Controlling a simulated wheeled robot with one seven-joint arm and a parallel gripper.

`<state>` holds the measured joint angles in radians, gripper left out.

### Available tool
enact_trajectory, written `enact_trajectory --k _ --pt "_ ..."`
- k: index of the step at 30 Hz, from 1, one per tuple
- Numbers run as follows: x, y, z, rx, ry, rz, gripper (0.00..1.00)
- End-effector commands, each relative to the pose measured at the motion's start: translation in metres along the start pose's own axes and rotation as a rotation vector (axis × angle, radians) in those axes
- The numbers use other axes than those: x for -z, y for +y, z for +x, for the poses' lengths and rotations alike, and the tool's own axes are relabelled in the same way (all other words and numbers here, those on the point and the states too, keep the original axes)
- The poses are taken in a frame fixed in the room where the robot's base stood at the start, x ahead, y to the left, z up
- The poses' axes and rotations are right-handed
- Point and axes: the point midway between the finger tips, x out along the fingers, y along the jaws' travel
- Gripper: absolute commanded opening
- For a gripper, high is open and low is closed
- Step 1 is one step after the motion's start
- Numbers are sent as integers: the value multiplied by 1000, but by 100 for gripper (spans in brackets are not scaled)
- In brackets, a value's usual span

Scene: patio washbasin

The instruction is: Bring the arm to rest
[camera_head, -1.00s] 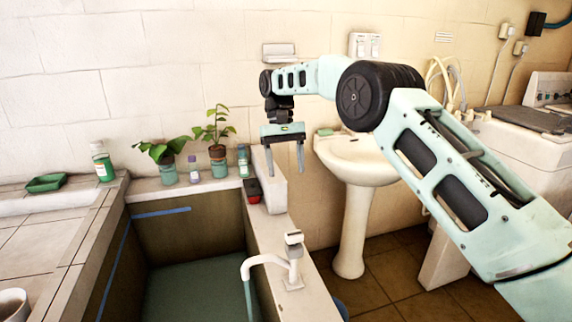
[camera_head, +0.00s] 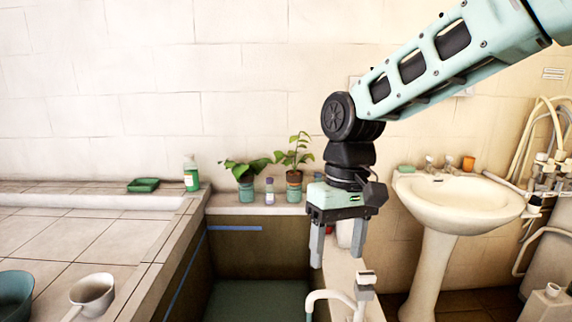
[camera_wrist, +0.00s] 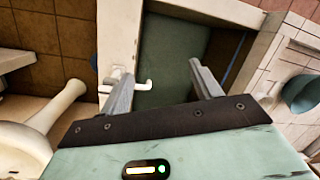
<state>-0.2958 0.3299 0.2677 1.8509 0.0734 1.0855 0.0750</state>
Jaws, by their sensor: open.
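My gripper (camera_head: 338,240) hangs fingers down above the right wall of the sunken basin, in front of the back ledge. Its two fingers are apart with nothing between them. In the wrist view my gripper (camera_wrist: 163,90) also shows open and empty, over the basin (camera_wrist: 170,45) and its white tap (camera_wrist: 128,84). My arm reaches in from the upper right of the head view. My gripper hides part of the ledge and low wall behind it.
Two potted plants (camera_head: 246,180) and a small bottle (camera_head: 270,191) stand on the back ledge. A green-labelled bottle (camera_head: 191,174), green tray (camera_head: 143,185) and white dipper (camera_head: 92,294) are on the tiled counter. A pedestal washbasin (camera_head: 462,205) stands right. The tap (camera_head: 364,288) is close below my gripper.

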Motion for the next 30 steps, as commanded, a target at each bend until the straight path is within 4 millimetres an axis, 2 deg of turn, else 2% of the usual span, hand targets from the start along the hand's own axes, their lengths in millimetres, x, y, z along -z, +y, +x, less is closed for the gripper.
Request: enact_trajectory --k 1,6,9,13,18,30 --pt "-24 -10 5 -9 14 -32 64" --pt "-96 -29 32 -44 68 -127 64" --pt "-135 -31 49 -67 97 -174 64" --pt "-170 -27 66 -92 125 -213 64" --pt "-189 -24 76 -107 141 -235 64" --pt "-190 -23 77 -107 140 -235 64"
